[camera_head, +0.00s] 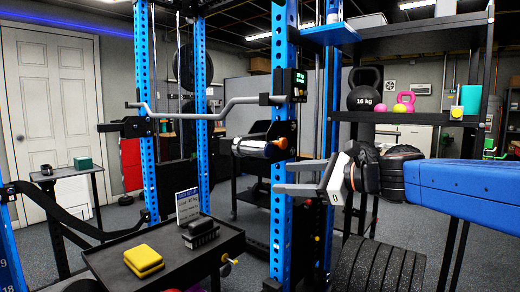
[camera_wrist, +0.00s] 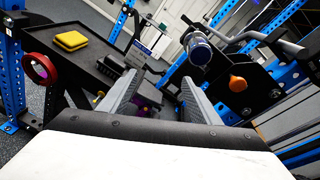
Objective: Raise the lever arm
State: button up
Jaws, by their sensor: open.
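A short metal roller-like handle (camera_head: 255,149) with an orange end sticks out of a black bracket on the front blue rack post. In the wrist view the handle (camera_wrist: 198,50) is at upper centre, on a black plate with an orange knob (camera_wrist: 237,83). This may be the lever arm; I cannot tell for sure. A bent grey bar (camera_head: 210,107) runs across the rack above it. My gripper (camera_head: 281,176) is open, its fingers level and pointing left, just below the handle and in front of the post. In the wrist view my gripper (camera_wrist: 160,80) has nothing between its fingers.
A black tray table (camera_head: 215,255) at lower left holds a yellow block (camera_head: 144,259), a small sign (camera_head: 187,206) and black blocks. A red ring (camera_wrist: 38,69) is at the wrist view's left.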

aim_at(247, 145)
jog(key=w+d+r+m+t+y, duration=0.1)
jog(key=w+d+r+m+t, duration=0.1)
jog(key=w+r+m, duration=0.25)
jog(key=shift+n, duration=0.35)
jog(key=x, duration=1.7)
jog(key=shift+w+a+r, duration=0.1)
jog(key=shift+a+r, duration=0.2)
jog(key=shift+r, duration=0.1)
jog(key=c, duration=1.2)
jog(key=shift+r, duration=0.35)
jog(key=w+d+r+m, duration=0.1)
jog(key=w+r+m, duration=0.1)
jog(key=r, duration=0.4)
jog(key=w+d+r+m, duration=0.1)
jog(key=d+r+m, duration=0.1)
jog(key=r+m, duration=0.2)
jog(key=shift+w+r, duration=0.4)
jog(key=shift+r, duration=0.6)
